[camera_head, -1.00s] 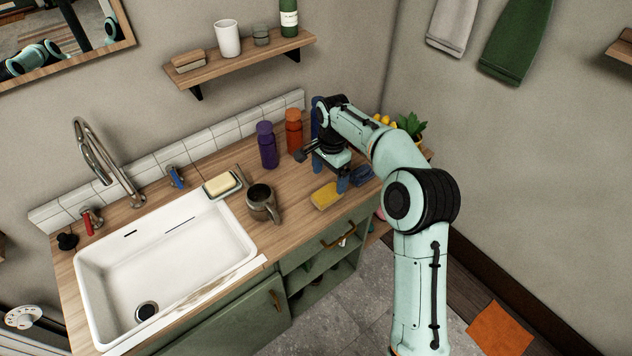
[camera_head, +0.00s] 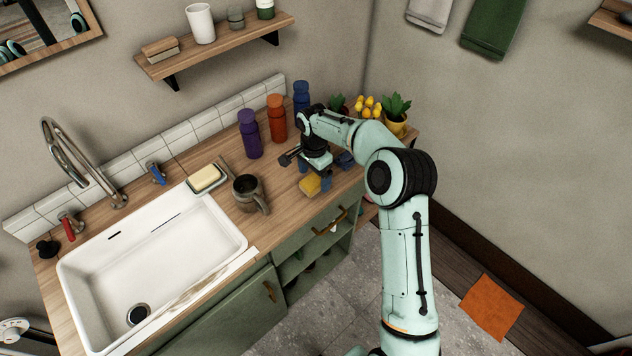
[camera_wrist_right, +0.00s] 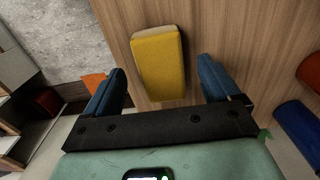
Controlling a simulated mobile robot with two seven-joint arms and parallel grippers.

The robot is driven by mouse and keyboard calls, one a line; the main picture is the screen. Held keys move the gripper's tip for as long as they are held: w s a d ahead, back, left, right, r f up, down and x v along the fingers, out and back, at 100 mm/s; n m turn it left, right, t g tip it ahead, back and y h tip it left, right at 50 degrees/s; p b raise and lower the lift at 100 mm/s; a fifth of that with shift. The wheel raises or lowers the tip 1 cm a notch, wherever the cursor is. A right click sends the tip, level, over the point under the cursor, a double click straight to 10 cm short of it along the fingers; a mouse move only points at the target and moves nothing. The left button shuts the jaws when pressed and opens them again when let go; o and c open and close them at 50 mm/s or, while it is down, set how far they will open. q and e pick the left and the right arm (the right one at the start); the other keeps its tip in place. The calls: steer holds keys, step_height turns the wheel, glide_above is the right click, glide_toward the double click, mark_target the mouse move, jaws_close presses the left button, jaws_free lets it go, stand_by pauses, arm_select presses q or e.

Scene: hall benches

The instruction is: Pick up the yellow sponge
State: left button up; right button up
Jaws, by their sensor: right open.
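The yellow sponge (camera_head: 309,187) lies flat on the wooden counter, right of the grey mug, near the counter's front edge. My right gripper (camera_head: 314,176) is over it and partly hides it in the head view. In the right wrist view the sponge (camera_wrist_right: 158,65) shows a yellow face and a pale end, ahead of and between the two blue fingers of my open right gripper (camera_wrist_right: 162,78). There is a gap on each side, and nothing is held. I cannot tell how high the fingertips are above the counter. My left gripper is not in view.
A grey mug (camera_head: 248,193) stands left of the sponge. Purple (camera_head: 250,135), orange (camera_head: 277,119) and blue (camera_head: 301,97) bottles stand behind. A white sink (camera_head: 150,275) fills the left side.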

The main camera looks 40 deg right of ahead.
step_height(320, 180, down, 3)
steer(key=shift+w+r, duration=0.1)
steer(key=shift+r, duration=0.1)
steer(key=c, duration=1)
steer(key=shift+r, duration=0.1)
steer(key=shift+c, duration=0.2)
